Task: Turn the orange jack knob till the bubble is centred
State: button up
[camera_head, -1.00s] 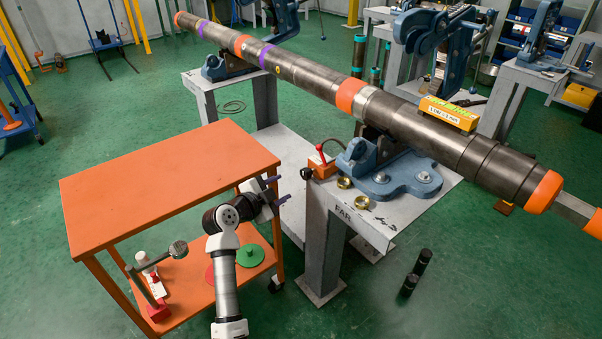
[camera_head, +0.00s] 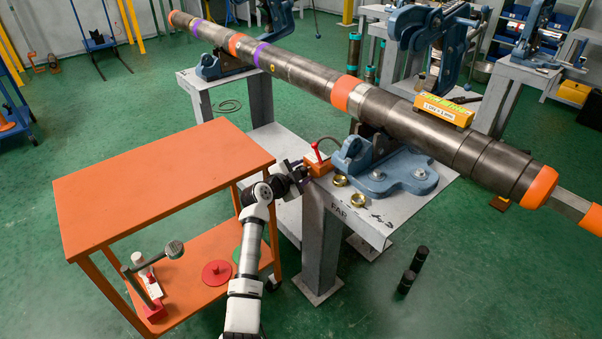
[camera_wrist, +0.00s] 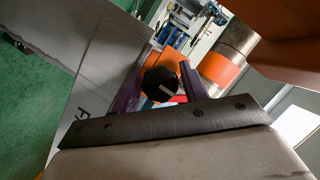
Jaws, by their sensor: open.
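The orange jack (camera_head: 321,165) with a red lever sits on the left edge of the grey stand marked FAR. Its knob (camera_wrist: 160,84) is black with a white mark and fills the gap between my finger tips in the wrist view. My gripper (camera_head: 299,174) is open at the jack's left side, with purple fingers on both sides of the knob (camera_wrist: 161,80); contact cannot be told. In the head view the gripper hides the knob. The yellow level (camera_head: 444,110) lies on the long steel pipe (camera_head: 393,109); its bubble is too small to read.
A blue vise (camera_head: 402,172) and two brass rings (camera_head: 357,200) are on the stand (camera_head: 322,243). An orange cart (camera_head: 150,180) stands left of my arm.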

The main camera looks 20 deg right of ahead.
jog(key=c, duration=0.7)
jog(key=shift+r+p, duration=0.1)
jog(key=shift+p, duration=0.35)
